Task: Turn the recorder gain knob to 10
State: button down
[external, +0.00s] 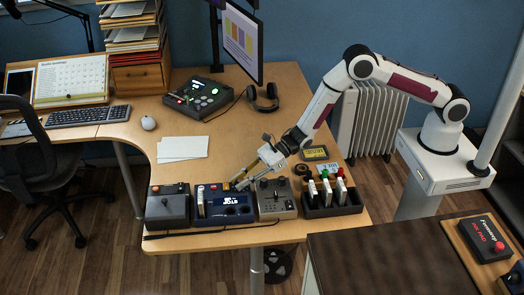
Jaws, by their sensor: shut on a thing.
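My gripper (238,184) reaches down and left from the arm to the back right part of a blue box (224,212) with white lettering, which looks like the recorder. Its fingertips are closed on a small knob at the top of this box. The fingers hide the knob, and its pointer and scale are too small to read. The blue box also has a pale upright piece at its left end and dark round parts along its front.
A grey box (168,209) stands left of the blue one, and a grey box with knobs (277,205) stands close on its right. A dark rack (331,208) with coloured-top pieces is further right. Paper sheets (183,147) lie behind. A black cable runs along the front.

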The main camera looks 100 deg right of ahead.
dwell(0.7)
jog(key=c, duration=2.1)
grip_release()
jog(key=shift+c, duration=0.2)
jog(key=v, duration=1.2)
jog(key=shift+m, duration=0.3)
jog(key=shift+a+r, duration=0.1)
jog(key=shift+r, duration=0.05)
